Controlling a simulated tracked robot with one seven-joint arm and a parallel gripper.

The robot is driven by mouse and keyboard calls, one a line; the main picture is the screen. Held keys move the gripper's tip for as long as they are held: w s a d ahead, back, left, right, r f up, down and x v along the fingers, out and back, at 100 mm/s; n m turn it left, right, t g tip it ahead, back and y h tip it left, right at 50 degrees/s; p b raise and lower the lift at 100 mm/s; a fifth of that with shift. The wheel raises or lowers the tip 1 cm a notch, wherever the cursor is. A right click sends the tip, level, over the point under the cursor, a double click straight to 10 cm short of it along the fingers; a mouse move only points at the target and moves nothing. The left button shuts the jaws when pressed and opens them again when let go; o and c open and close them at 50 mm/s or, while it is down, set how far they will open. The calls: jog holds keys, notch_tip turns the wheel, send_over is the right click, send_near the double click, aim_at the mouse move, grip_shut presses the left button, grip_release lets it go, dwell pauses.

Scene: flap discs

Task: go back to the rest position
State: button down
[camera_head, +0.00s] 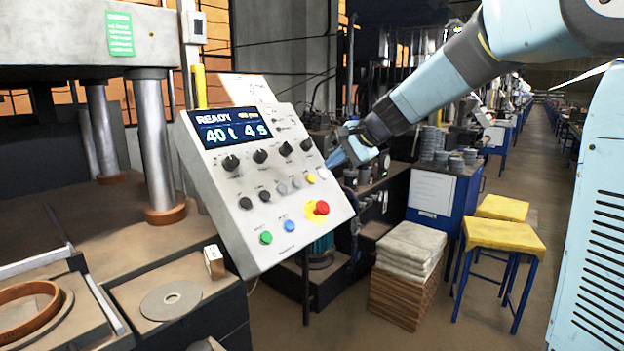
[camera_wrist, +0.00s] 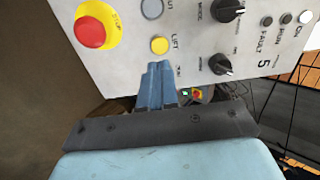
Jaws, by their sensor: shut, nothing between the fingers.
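My gripper (camera_head: 345,152) is shut and empty, held beside the right edge of a tilted grey control panel (camera_head: 252,225). In the wrist view my gripper (camera_wrist: 158,68) has its blue fingers together, pointing at the panel near a yellow button (camera_wrist: 159,45). I cannot tell whether the fingertips touch the panel. The panel's display (camera_head: 230,127) reads READY, 40 t and 4 s. A red stop button (camera_head: 321,207) on a yellow ring sits at the panel's lower right, with a green button (camera_head: 266,237) and a blue button (camera_head: 289,226) to its left.
A press with steel columns (camera_head: 157,145) stands at the left. A grey disc (camera_head: 171,299) lies in a tray below it, and a brown ring (camera_head: 28,308) is further left. Stacked sacks (camera_head: 410,246) and yellow-topped stools (camera_head: 505,235) stand at the right, beside an open aisle (camera_head: 545,165).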

jog(key=shift+s+d+r, duration=0.3)
jog(key=shift+d+r, duration=0.15)
jog(key=shift+s, duration=0.1)
jog(key=s+d+f+n+h, duration=0.2)
jog(key=s+d, duration=0.4)
jog(key=s, duration=0.4)
jog(key=s+d+f+n+h, duration=0.3)
jog(key=s+d, duration=0.3)
jog(key=s, duration=0.5)
jog(key=s+d+f+n+h, duration=0.2)
jog(key=s+d, duration=0.4)
jog(key=s, duration=0.5)
jog(key=shift+s+d+f+n+g+h, duration=0.25)
jog(key=shift+d+f+n+g+h, duration=0.05)
jog(key=shift+d+f+h, duration=0.1)
